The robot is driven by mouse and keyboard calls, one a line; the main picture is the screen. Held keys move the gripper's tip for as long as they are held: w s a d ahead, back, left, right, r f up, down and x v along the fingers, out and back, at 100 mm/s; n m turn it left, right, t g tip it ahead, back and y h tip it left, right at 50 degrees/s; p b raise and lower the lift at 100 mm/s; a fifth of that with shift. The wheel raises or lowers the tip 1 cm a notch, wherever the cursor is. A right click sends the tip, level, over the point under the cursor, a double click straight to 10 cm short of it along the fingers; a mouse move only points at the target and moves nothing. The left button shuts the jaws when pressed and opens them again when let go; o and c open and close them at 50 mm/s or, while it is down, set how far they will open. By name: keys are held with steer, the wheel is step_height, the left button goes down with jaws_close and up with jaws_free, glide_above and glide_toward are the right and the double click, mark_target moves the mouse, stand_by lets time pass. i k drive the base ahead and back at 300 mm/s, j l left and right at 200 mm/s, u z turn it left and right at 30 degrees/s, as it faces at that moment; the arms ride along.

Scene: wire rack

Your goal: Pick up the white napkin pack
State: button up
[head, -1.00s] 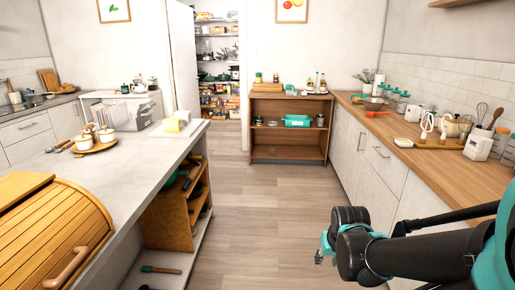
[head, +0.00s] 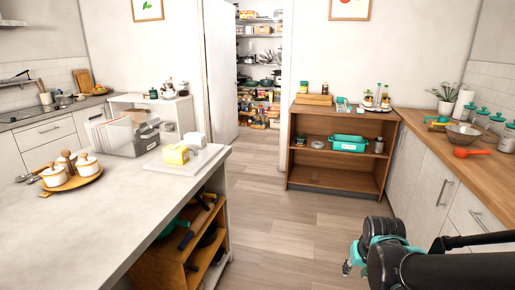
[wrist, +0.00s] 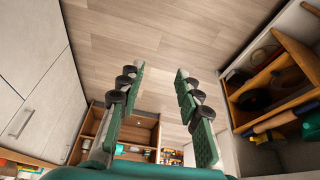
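I cannot clearly pick out a white napkin pack. A small white block (head: 195,139) stands on a pale board at the far end of the left counter, behind a yellow-and-white block (head: 176,154); it may be the pack, but it is too small to tell. My gripper (head: 350,266) is low at the right in the head view, over the aisle and well away from these. In the wrist view, my gripper (wrist: 160,75) has its two teal fingers spread apart with only floor between them. It is empty.
The left counter (head: 105,215) holds a wooden tray (head: 72,181) with white pots and a grey rack (head: 140,138). A wooden shelf unit (head: 338,181) with a teal bin (head: 348,143) stands ahead. A wooden counter (head: 470,165) runs along the right. The floor (head: 270,235) between is clear.

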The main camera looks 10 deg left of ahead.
mark_target(195, 139)
steer(key=i+l+u, duration=0.15)
steer(key=i+u, duration=0.3)
steer(key=i+l+u, duration=0.3)
steer(key=u, duration=0.15)
steer(key=i+l+u, duration=0.7)
steer(key=l+u, duration=0.2)
